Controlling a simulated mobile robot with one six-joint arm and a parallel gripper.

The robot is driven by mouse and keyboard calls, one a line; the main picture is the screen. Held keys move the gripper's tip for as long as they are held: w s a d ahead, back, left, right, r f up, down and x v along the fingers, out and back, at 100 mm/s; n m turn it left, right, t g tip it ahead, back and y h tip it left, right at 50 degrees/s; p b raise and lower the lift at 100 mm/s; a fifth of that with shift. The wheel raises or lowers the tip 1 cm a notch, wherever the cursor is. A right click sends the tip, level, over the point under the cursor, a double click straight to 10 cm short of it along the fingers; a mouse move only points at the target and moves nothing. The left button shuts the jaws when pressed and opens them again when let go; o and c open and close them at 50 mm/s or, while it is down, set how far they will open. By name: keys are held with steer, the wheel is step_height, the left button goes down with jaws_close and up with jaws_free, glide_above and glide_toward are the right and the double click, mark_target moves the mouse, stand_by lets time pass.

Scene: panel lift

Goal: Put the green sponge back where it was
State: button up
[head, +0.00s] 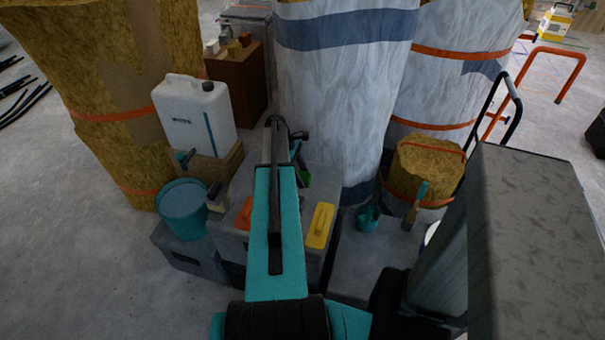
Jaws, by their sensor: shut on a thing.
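My teal arm reaches away from me over a grey block (225,240) in the middle of the head view. My gripper (301,165), dark and mostly hidden behind my own arm link, is beyond it. A small green piece (304,179), which looks like the green sponge, shows at the gripper's end, just right of the arm. The gripper is shut on it. Most of the sponge and the fingers are hidden, and I cannot tell its height above the block.
On the block are an orange item (244,213) left of my arm and a yellow one (320,225) right of it. A teal bucket (183,212) and white canister (195,115) stand left. A teal cup (367,218) is right. Tall wrapped rolls (345,90) stand behind.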

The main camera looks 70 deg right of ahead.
steer(key=shift+f, duration=0.1)
steer(key=o, duration=1.1)
steer(key=shift+b+v, duration=0.8)
steer(key=shift+v, duration=5.35)
